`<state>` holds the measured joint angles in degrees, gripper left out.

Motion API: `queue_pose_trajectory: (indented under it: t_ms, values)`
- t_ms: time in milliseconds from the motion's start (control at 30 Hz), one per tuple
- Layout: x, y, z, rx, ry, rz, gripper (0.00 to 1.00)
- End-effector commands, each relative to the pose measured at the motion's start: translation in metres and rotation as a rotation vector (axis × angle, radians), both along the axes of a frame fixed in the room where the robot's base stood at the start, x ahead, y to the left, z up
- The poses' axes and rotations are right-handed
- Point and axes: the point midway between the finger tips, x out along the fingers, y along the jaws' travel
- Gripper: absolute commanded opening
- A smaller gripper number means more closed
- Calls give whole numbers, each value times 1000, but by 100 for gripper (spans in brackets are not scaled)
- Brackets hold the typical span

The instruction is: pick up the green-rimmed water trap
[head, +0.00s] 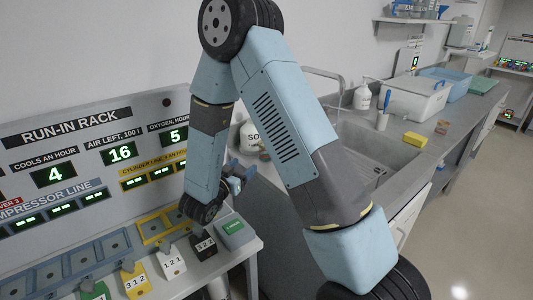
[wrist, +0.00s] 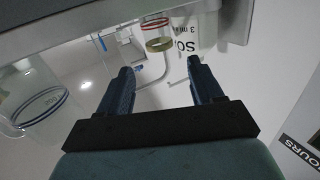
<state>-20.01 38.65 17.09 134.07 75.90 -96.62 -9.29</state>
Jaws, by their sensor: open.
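In the wrist view, which looks upside down, a clear cup with an olive-green rim (wrist: 159,44) and a red line hangs from the top edge, beyond my fingertips and between them. It looks like the green-rimmed water trap. My gripper (wrist: 159,68) is open and empty, its two blue fingers apart and short of the cup. In the head view my gripper (head: 240,178) is beside the right end of the rack, partly hidden by my arm. A small greenish patch (head: 264,150) shows beyond it; I cannot tell whether it is the trap.
A white bottle lettered "SO" (wrist: 190,38) stands close to the cup. The run-in rack (head: 70,140) is at left, the sink (head: 375,150) at right.

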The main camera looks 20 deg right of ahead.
Motion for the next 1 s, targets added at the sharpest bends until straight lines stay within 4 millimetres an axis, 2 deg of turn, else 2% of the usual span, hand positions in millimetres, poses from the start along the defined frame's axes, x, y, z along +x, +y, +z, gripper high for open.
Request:
queue_pose_trajectory:
  t_ms: [167,600,1000]
  values:
    - [-4,-2,-4,-39,-4,-23,66]
    - [44,-49,-4,-37,-5,-25,66]
    - [64,-68,-3,-38,-4,-25,66]
